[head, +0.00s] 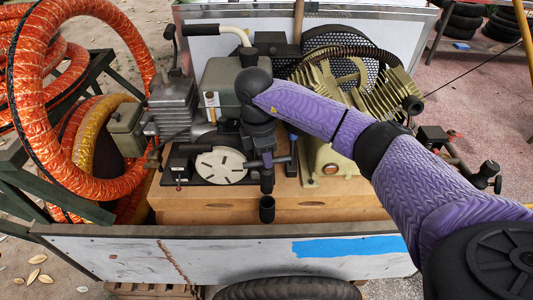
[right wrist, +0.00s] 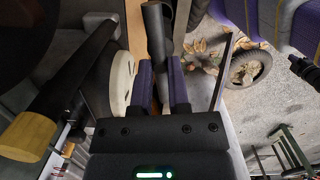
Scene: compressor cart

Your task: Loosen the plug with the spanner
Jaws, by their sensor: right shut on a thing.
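My right gripper (head: 267,160) points down in front of the engine on the cart, under my purple arm. In the right wrist view its two fingers (right wrist: 156,82) are closed on a dark, tube-like tool, which looks like the spanner (right wrist: 156,38). In the head view the spanner's round, hollow lower end (head: 267,208) hangs in front of the wooden base. I cannot make out the plug; my gripper and wrist cover part of the engine. I cannot tell whether the spanner touches it. My left gripper is not in view.
A pale slotted disc (head: 221,165) is just left of the gripper. The white cart side panel (head: 230,256) with blue tape runs across the front. Orange hoses (head: 28,110) crowd the left. A ribbed khaki compressor (head: 345,95) stands to the right, behind my arm.

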